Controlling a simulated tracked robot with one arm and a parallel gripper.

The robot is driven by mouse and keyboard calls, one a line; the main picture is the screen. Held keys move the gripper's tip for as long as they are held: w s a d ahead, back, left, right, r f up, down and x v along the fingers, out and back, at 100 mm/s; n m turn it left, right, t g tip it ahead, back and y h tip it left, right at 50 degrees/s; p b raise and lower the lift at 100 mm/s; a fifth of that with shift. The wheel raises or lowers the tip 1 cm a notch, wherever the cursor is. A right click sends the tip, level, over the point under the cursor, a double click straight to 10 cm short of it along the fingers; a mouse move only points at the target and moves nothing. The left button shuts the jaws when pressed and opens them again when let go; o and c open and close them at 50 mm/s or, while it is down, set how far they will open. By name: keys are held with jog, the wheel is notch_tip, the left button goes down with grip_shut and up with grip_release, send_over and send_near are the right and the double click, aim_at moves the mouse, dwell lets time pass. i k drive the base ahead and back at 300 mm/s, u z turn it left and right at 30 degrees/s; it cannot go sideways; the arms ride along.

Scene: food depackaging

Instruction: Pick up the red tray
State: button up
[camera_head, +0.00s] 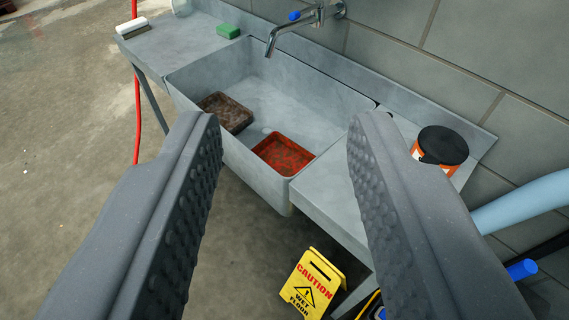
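The red tray (283,154) lies in the grey sink basin, near its front right part. Its inside looks stained with dark spots. A brown, dirty tray (226,112) lies in the same basin to its left. My gripper (276,125) is open, with its two grey, studded fingers wide apart in the foreground. Nothing is between the fingertips. In the picture the red tray shows between the fingers, farther away and apart from them.
The sink (330,97) has raised walls around the trays, and a faucet (291,27) reaches over it. A black-lidded tub (440,147) stands on the right counter. A green sponge (228,31) lies on the left counter. A yellow caution sign (312,284) stands below.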

aim_at(287, 158)
jog(key=u, duration=0.5)
jog(key=k, duration=1.2)
jog(key=u, duration=0.9)
jog(key=i, duration=3)
jog(key=z, duration=0.9)
jog(key=i, duration=1.05)
jog(key=z, duration=1.2)
jog(key=i, duration=0.65)
jog(key=z, duration=0.35)
